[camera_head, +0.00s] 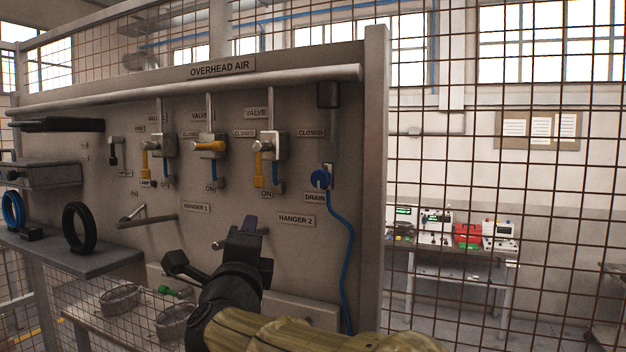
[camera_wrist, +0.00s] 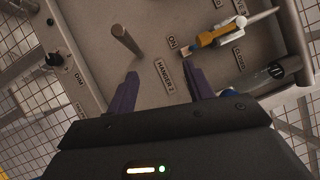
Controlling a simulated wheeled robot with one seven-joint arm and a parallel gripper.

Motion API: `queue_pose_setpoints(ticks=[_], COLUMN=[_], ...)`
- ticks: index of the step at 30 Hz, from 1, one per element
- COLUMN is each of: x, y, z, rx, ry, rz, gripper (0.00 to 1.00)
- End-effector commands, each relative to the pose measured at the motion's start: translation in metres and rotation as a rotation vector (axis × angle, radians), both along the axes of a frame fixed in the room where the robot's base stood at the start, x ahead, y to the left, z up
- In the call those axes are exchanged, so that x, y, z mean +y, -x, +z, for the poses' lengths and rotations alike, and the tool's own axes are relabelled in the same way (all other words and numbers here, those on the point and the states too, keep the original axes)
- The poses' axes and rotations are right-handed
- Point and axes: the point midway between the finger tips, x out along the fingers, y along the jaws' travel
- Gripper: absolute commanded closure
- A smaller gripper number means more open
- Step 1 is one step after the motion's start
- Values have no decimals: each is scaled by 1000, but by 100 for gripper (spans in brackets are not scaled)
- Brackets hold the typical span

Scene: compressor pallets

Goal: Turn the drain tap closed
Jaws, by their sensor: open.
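The drain tap (camera_head: 320,178) is a small blue handle above the DRAIN label (camera_head: 315,197) at the right end of the panel, with a blue hose running down from it. My gripper (camera_head: 248,224) is in front of the panel, lower left of the tap and apart from it. In the wrist view my gripper (camera_wrist: 162,84) has its two purple fingers spread, with nothing between them but the panel and the HANGER 2 label (camera_wrist: 165,77). A bit of blue beside the right finger may be the tap; it is mostly hidden by the gripper body.
Yellow-handled valves (camera_head: 210,146) line the panel (camera_head: 230,100) left of the tap. A hanger peg (camera_wrist: 126,41) sticks out near the left finger. A shelf (camera_head: 75,255) with rings stands at left. A wire mesh fence (camera_head: 450,150) is at right.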

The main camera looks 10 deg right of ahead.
Motion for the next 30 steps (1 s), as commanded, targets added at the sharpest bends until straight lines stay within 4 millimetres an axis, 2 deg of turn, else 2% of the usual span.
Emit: queue_pose_setpoints(ticks=[1, 3, 6, 9, 12, 15, 23, 30], x=[1, -3, -11, -16, -18, -20, -20, -27], y=[13, 34, 67, 96, 115, 123, 123, 113], z=[32, 62, 90, 101, 103, 102, 101, 103], rx=[-74, -156, -246, -294, -313, -319, -319, -320], ry=[-156, -381, -688, -928, -1070, -1125, -1126, -1122], rz=[-39, -99, -186, -264, -319, -346, -349, -350], gripper=[48, 48, 48, 48, 48, 48, 48, 48])
